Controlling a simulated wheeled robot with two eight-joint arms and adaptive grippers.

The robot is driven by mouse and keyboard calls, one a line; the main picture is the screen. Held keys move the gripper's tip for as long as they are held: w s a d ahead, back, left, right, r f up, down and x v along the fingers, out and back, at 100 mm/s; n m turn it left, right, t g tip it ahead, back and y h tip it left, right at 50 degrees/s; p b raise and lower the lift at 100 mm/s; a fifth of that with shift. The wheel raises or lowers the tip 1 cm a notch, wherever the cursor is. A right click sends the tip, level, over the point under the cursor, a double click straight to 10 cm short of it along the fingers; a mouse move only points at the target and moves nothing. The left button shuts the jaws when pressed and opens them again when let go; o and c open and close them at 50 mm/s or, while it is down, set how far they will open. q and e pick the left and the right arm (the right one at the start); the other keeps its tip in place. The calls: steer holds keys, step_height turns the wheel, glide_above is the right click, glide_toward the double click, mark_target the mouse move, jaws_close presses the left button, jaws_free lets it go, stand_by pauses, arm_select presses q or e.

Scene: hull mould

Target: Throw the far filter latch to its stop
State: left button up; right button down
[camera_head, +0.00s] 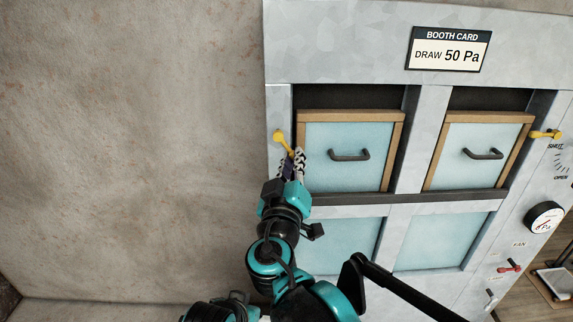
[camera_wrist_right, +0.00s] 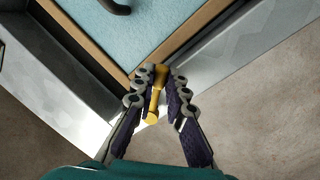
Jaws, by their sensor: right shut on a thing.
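A yellow latch (camera_head: 279,137) sits on the grey frame at the left edge of the left filter panel (camera_head: 349,155), slanting down to the right. My right gripper (camera_head: 295,158) is at its lower end, with its fingers partly hiding it. In the right wrist view the yellow latch (camera_wrist_right: 154,98) lies between the two fingers of my right gripper (camera_wrist_right: 155,92), which are shut on it. A second yellow latch (camera_head: 545,134) points roughly sideways at the right edge of the right filter panel (camera_head: 478,153). My left gripper is not in view.
A booth card (camera_head: 448,49) reading DRAW 50 Pa is above the panels. SHUT and OPEN marks (camera_head: 560,162) are below the right latch. A round Pa gauge (camera_head: 544,217) and a red lever (camera_head: 509,267) are at lower right. The left wall (camera_head: 130,140) is bare.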

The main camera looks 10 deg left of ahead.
steer(key=n, duration=0.1)
steer(key=d+r+n, duration=0.1)
steer(key=n, duration=0.1)
steer(key=shift+w+d+y, duration=0.1)
steer(key=shift+w+y, duration=0.05)
steer(key=shift+y, duration=0.25)
steer(key=n, duration=0.1)
steer(key=r+n, duration=0.1)
steer(key=n, duration=0.1)
steer(key=shift+w+d+t+y, duration=0.15)
steer(key=shift+d+t+y, duration=0.15)
steer(key=shift+d, duration=0.1)
steer(key=n, duration=0.1)
steer(key=r+n, duration=0.1)
steer(key=n+y+p, duration=0.1)
steer(key=n, duration=0.1)
steer(key=shift+d+r, duration=0.3)
steer(key=shift+w+r+n+y+p, duration=0.1)
steer(key=shift+r+n+y+p, duration=0.15)
steer(key=shift+n, duration=0.5)
steer(key=shift+r+n+y+p, duration=0.15)
steer(key=shift+r+n, duration=0.2)
steer(key=shift+n, duration=0.4)
steer(key=c, duration=1.5)
jaws_free()
steer(key=shift+c, duration=0.2)
steer(key=v, duration=1.2)
